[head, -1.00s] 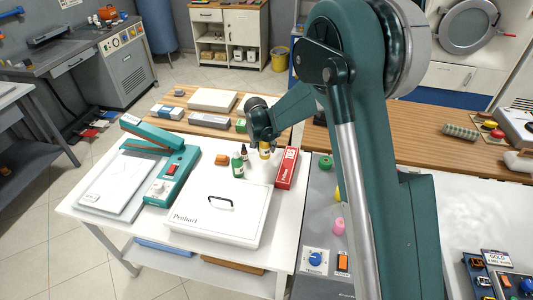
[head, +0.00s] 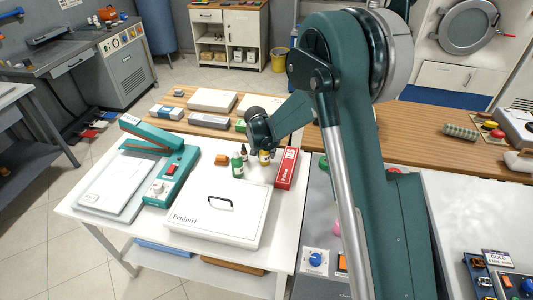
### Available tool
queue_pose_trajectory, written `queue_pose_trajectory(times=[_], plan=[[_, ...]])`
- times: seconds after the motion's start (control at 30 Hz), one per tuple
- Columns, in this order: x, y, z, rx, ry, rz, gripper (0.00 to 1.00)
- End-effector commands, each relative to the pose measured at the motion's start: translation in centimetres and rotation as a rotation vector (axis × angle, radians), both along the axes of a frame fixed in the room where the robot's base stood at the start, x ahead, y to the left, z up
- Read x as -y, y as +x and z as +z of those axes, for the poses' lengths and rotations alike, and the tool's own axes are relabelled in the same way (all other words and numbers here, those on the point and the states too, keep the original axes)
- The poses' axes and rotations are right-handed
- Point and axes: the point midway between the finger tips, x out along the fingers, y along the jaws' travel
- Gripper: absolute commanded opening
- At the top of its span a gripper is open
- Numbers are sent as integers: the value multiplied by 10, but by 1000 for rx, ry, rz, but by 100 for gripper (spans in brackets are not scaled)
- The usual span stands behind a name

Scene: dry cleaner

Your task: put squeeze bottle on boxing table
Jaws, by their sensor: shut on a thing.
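My gripper (head: 263,150) is over the back of a white table (head: 95,211), shut on a small yellow bottle (head: 265,158) that looks like the squeeze bottle. The gripper hides the bottle's upper part. I cannot tell whether its base touches the table. A green bottle (head: 238,168) and a small dark-capped bottle (head: 244,153) stand just left of it. A wood-topped table (head: 163,129) holding several boxes lies behind. No label shows which surface is the boxing table.
A red box (head: 287,168) stands close right of the held bottle. A green heat press (head: 172,175) fills the left side. Free white surface is narrow around the bottles.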

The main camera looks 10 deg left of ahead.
Motion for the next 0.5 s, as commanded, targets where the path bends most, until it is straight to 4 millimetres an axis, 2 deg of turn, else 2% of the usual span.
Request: queue_pose_trajectory(times=[0.03,0.07,0.17,0.5], plan=[[0,0,-2,0,0,0,14],[0,0,-2,0,0,0,32],[0,0,-1,0,0,0,44],[0,0,-1,0,0,0,44]])
